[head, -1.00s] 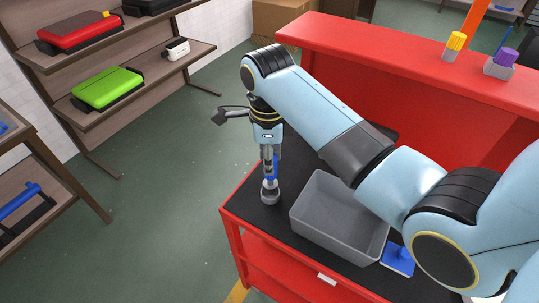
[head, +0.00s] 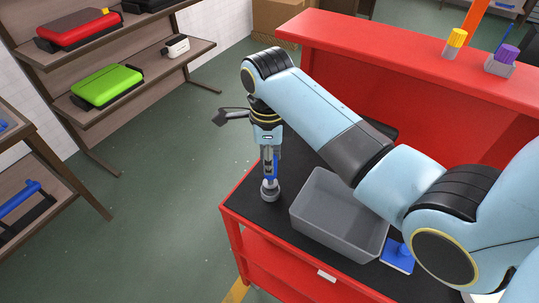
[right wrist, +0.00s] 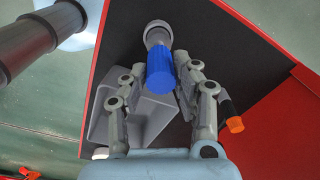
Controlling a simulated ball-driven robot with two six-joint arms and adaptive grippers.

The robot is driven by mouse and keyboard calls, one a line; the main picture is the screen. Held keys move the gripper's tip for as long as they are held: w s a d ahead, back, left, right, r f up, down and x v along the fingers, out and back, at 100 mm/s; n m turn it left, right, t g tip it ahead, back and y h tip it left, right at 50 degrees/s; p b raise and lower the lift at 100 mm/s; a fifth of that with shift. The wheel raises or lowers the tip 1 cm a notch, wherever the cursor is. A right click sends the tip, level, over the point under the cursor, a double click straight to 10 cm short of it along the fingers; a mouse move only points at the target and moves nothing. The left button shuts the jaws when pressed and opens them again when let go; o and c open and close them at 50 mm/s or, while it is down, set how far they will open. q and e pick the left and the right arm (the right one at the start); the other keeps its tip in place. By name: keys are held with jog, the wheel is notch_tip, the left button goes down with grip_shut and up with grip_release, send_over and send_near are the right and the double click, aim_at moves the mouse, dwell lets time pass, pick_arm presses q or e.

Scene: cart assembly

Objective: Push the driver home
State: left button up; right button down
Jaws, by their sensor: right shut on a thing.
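The driver (right wrist: 160,70) has a ribbed blue handle and stands about upright in the right wrist view. My right gripper (head: 270,165) is shut on it, with a finger on either side of the handle in the right wrist view (right wrist: 163,78). A round grey holder (head: 270,190) stands on the black cart top just below the gripper, and its ring shows past the handle in the right wrist view (right wrist: 157,33). How deep the driver sits in the holder is hidden. My left gripper is in neither view.
The red cart (head: 232,230) carries a grey bin (head: 325,245) right of the holder and a blue piece (head: 398,262) beside the bin. A black tool with an orange end (right wrist: 236,125) lies on the cart top. A red counter (head: 400,65) stands behind.

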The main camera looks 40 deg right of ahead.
jog(key=shift+f, duration=1)
jog(key=c, duration=0.9)
grip_release()
jog(key=shift+r, duration=0.1)
jog(key=r, duration=1.2)
jog(key=shift+a, duration=0.2)
jog(key=shift+s+f, duration=0.1)
